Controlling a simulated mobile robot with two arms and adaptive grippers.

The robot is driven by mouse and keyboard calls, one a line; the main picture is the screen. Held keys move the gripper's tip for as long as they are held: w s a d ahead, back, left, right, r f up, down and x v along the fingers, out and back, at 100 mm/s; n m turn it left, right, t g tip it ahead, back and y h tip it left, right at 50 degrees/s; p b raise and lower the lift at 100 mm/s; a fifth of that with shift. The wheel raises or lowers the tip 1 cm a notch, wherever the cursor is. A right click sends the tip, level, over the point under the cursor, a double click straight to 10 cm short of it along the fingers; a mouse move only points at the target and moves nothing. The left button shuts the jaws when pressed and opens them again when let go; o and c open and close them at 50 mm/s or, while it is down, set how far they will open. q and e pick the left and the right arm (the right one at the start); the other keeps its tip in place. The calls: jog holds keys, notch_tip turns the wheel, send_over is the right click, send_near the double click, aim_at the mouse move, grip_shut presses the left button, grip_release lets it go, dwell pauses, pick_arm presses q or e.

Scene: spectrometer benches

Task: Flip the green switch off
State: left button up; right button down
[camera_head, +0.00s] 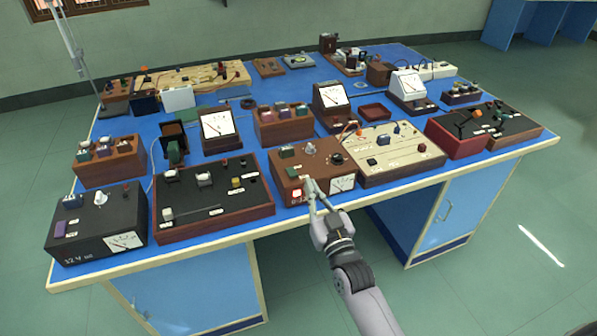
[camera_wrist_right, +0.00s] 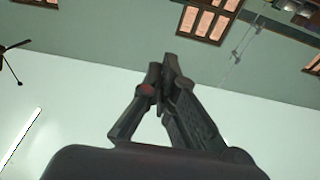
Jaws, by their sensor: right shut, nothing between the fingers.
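A brown instrument box (camera_head: 285,181) stands at the front middle of the blue table. On its top are a dark green block (camera_head: 288,153), a grey knob and a black knob; I cannot tell surely whether the green block is the green switch or how it is set. A lit red and white part (camera_head: 297,193) and a white meter (camera_head: 342,184) are on its front. My right gripper (camera_head: 311,184) is at the front of this box, between that part and the meter; contact is unclear. In the right wrist view its fingers (camera_wrist_right: 165,72) meet at the tips, empty.
A black box with switches (camera_head: 215,205) stands close on the left, and a cream panel (camera_head: 400,165) close on the right. Several more meters and boxes crowd the blue table (camera_head: 280,226) behind. The floor in front of the table is clear.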

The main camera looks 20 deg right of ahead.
jog(key=r+p, duration=0.2)
send_over(299, 181)
jog(key=shift+w+a+f, duration=0.1)
jog(key=shift+w, duration=0.3)
jog(key=f, duration=0.2)
jog(key=shift+s+f, duration=0.35)
jog(key=shift+f, duration=0.05)
jog(key=shift+s+f, duration=0.1)
jog(key=shift+f, duration=0.5)
